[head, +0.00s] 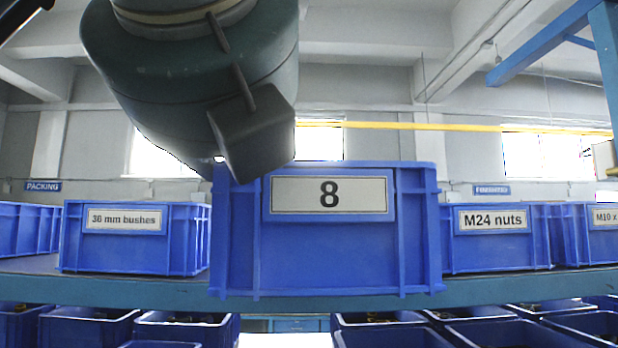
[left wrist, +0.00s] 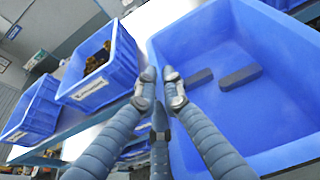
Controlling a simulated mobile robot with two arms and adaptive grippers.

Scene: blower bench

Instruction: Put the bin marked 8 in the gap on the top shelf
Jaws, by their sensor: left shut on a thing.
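The blue bin marked 8 (head: 328,252) fills the middle of the head view, upright, its white label facing me. It looks nearer than the shelf bins and overlaps the front edge of the top shelf (head: 120,289). The gap lies behind it, between the mm bushes bin (head: 135,250) and the M24 nuts bin (head: 495,250), and is mostly hidden. My left gripper (left wrist: 160,76) is shut on the rim of the bin marked 8, at its left side in the head view. The left wrist view shows two dark blocks inside this bin (left wrist: 285,150). My right gripper is not in view.
More blue bins stand on the top shelf at far left (head: 25,230) and far right (head: 590,245). Several bins sit on the level below (head: 185,328). A blue frame post (head: 606,50) rises at upper right. In the wrist view a neighbouring bin (left wrist: 100,85) holds brown parts.

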